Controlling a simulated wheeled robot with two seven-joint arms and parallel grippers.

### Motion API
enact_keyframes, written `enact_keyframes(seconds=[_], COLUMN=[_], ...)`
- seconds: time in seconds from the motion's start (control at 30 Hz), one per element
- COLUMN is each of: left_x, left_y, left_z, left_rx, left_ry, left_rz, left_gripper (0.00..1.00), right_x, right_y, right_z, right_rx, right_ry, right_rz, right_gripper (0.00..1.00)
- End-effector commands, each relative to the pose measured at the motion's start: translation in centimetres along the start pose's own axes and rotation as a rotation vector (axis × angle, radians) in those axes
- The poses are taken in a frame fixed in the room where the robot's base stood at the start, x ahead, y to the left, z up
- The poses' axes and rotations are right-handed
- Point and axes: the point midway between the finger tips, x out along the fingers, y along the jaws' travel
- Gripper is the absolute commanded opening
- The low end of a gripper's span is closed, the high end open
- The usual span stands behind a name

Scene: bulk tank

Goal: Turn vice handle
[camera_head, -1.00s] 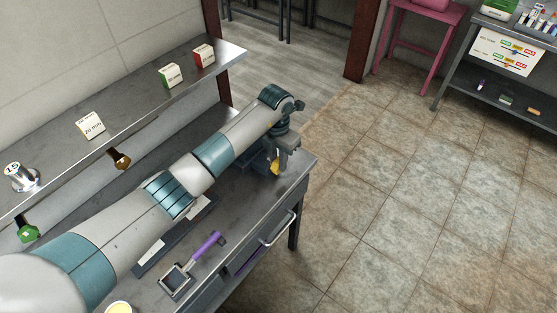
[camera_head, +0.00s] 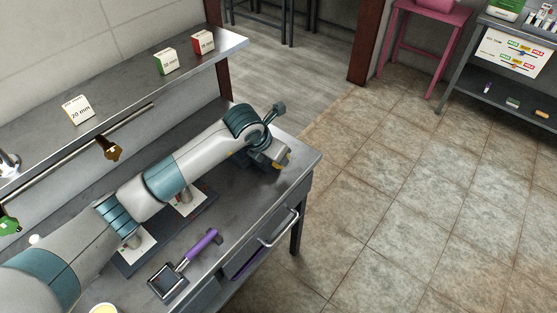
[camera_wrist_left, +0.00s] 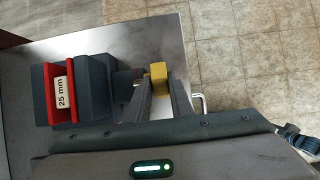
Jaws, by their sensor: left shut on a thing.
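The vice (camera_wrist_left: 87,88) shows in the left wrist view as a dark grey body with red jaw faces and a "25 mm" label. Its yellow handle (camera_wrist_left: 158,77) is right of the body, between the two fingers of my left gripper (camera_wrist_left: 160,84), which is shut on it. In the head view my left arm reaches to the bench's far right corner. There my left gripper (camera_head: 272,156) is partly hidden by the wrist, with small yellow bits beside it. The vice is mostly hidden there. My right gripper is not in view.
The grey workbench (camera_head: 258,196) holds a purple-handled tool (camera_head: 199,246) and a dark tray (camera_head: 205,213) under my arm. A wall shelf (camera_head: 130,80) with small labelled boxes runs behind the arm. A drawer handle (camera_head: 279,229) sticks out in front. The floor at right is clear.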

Motion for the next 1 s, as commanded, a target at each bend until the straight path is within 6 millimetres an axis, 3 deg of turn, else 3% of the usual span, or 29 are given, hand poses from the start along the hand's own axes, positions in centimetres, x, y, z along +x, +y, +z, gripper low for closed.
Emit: enact_keyframes(seconds=[0.2,0.23,0.3,0.73,1.0], left_x=[-0.2,-0.2,-0.1,-0.4,-3.1], left_y=[0.1,0.1,0.1,0.0,0.0], left_z=[0.2,0.2,0.2,0.1,0.0], left_rx=[-0.001,-0.001,-0.001,0.0,0.002], left_ry=[-0.002,-0.002,-0.002,0.001,-0.002], left_rz=[0.002,0.002,0.001,0.0,0.001], left_gripper=[0.0,0.24,0.38,0.38,0.38], right_x=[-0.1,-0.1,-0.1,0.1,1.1], right_y=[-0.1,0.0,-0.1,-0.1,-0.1], right_z=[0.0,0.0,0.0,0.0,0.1], right_rx=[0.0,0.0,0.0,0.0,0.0], right_ry=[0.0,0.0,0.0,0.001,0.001], right_rz=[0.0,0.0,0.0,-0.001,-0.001], right_gripper=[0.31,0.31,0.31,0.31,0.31])
